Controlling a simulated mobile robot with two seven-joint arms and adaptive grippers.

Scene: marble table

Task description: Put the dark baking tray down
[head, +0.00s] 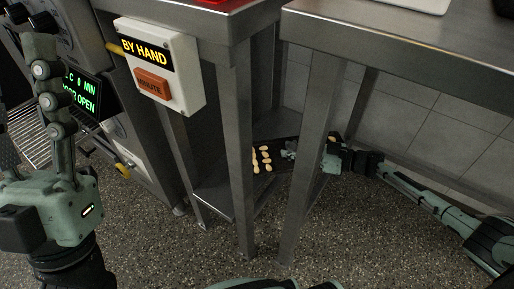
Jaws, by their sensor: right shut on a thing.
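The dark baking tray (279,163) shows low under the steel tables, in the gap between two table legs. Several pale oblong pieces (264,158) lie on it in rows. My right gripper (290,150) is shut on the tray's right side; its arm comes in from the right and passes behind a table leg. The legs hide parts of the tray and gripper. I cannot tell whether the tray touches the shelf below.
A steel lower shelf (214,196) runs under the left table. Table legs (240,150) (304,165) stand close on both sides of the tray. A control box (160,65) reading "BY HAND" hangs on the left table. Speckled floor (345,235) in front is clear.

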